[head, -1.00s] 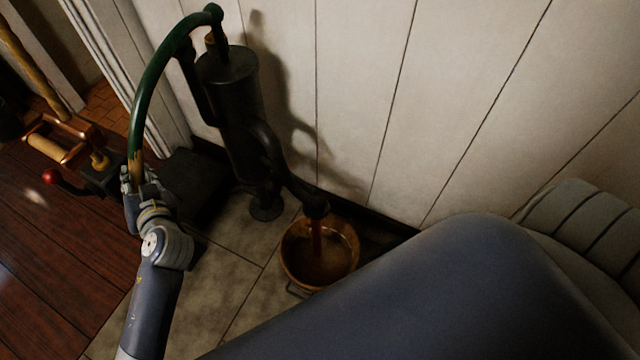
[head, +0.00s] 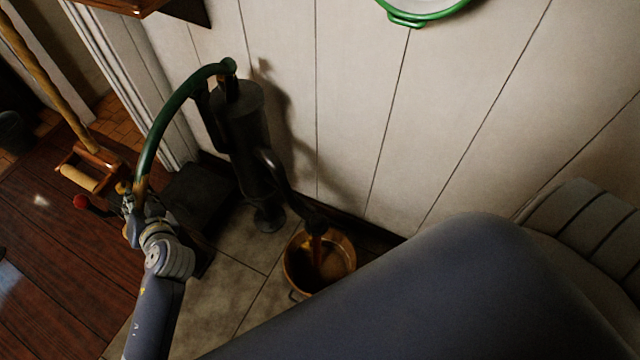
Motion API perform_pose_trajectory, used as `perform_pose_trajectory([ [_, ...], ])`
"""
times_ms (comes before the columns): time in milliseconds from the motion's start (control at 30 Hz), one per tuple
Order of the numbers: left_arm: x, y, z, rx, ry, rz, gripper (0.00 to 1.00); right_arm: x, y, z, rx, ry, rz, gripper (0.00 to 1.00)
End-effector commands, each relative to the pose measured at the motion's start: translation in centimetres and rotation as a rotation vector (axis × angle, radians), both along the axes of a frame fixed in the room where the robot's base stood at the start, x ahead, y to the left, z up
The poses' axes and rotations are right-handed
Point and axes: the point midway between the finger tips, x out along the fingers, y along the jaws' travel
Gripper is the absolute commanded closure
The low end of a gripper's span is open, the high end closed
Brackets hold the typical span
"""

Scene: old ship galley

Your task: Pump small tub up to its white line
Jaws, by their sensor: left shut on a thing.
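The small tub (head: 291,273) is a round wooden tub on the tiled floor under the spout of the black hand pump (head: 243,140). A stream of brownish water (head: 317,247) runs from the spout into it, and brown liquid shows inside. I cannot make out the white line. The pump's curved green handle (head: 166,112) reaches down to the left, with a bare end. My left gripper (head: 138,194) is shut on that lower end of the handle. My right gripper is not in view.
A dark block (head: 196,189) stands left of the pump's foot. A green-rimmed white dish (head: 423,10) shows at the top against the panelled wall (head: 360,100). My own large arm link fills the lower right.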

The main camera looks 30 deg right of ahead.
Motion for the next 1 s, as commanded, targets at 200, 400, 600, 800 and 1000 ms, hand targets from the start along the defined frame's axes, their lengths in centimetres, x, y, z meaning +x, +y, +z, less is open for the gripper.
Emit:
perform_pose_trajectory([
  [200,0.1,0.5,3.1,0.054,0.012,-0.007,1.00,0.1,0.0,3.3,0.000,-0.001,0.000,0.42],
  [400,0.0,0.6,2.8,0.061,0.018,-0.007,1.00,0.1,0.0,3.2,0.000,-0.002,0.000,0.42],
  [600,0.0,0.6,3.2,0.067,0.021,-0.005,1.00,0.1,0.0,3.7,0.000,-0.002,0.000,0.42],
  [800,-0.1,0.8,5.8,0.120,0.061,-0.004,1.00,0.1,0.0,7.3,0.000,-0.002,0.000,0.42],
  [1000,-0.2,0.9,8.0,0.184,0.105,-0.004,1.00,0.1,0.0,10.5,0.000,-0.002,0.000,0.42],
])
